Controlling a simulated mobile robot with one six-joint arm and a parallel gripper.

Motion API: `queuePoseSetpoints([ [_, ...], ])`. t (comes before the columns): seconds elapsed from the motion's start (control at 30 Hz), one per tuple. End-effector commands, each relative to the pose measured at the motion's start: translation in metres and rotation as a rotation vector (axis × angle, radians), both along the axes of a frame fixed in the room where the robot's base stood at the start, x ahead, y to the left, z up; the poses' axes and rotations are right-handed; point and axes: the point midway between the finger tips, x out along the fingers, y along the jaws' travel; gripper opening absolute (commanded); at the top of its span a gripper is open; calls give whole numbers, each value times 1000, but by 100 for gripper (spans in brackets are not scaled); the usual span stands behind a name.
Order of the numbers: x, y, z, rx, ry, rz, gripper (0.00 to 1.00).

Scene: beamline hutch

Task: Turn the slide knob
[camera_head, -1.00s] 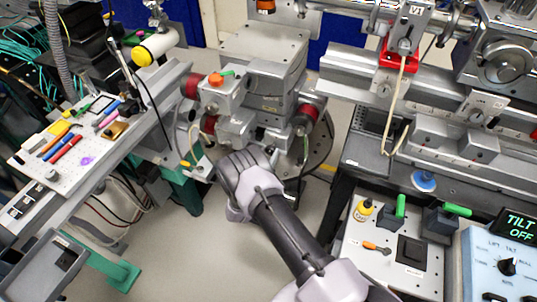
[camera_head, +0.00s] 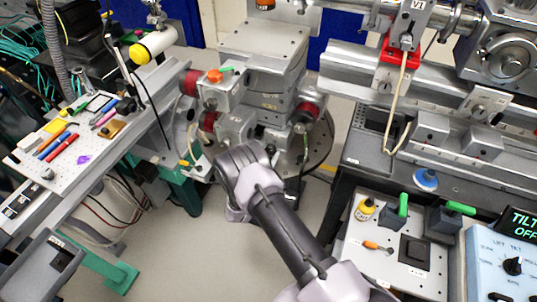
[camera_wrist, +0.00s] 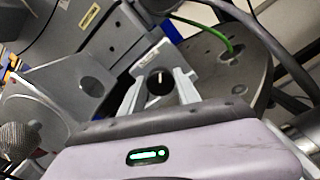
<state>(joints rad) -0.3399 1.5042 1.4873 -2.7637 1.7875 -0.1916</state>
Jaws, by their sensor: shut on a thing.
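In the wrist view, a round black knob (camera_wrist: 159,82) with a white pointer line sits on a grey block between my gripper's two fingers. The white line points roughly up in that picture. My gripper (camera_wrist: 159,88) is shut on this knob, one finger on each side. In the head view, my wrist hangs at the front of the grey stage assembly (camera_head: 262,65). There my fingers and the held knob are hidden behind the wrist.
A round dark base plate (camera_head: 318,150) lies right of my wrist. A green cable (camera_wrist: 222,38) runs close by in the wrist view. A white tool board (camera_head: 30,160) is at left. A blue control box (camera_head: 490,245) and a bench with green-handled parts stand at right.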

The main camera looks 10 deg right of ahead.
Motion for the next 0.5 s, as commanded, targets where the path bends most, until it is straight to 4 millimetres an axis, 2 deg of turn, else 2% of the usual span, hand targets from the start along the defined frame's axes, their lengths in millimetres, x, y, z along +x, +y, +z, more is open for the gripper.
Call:
queuePoseSetpoints([
  [0.5, -1, 0, -2, 219, -144, 0, 0],
])
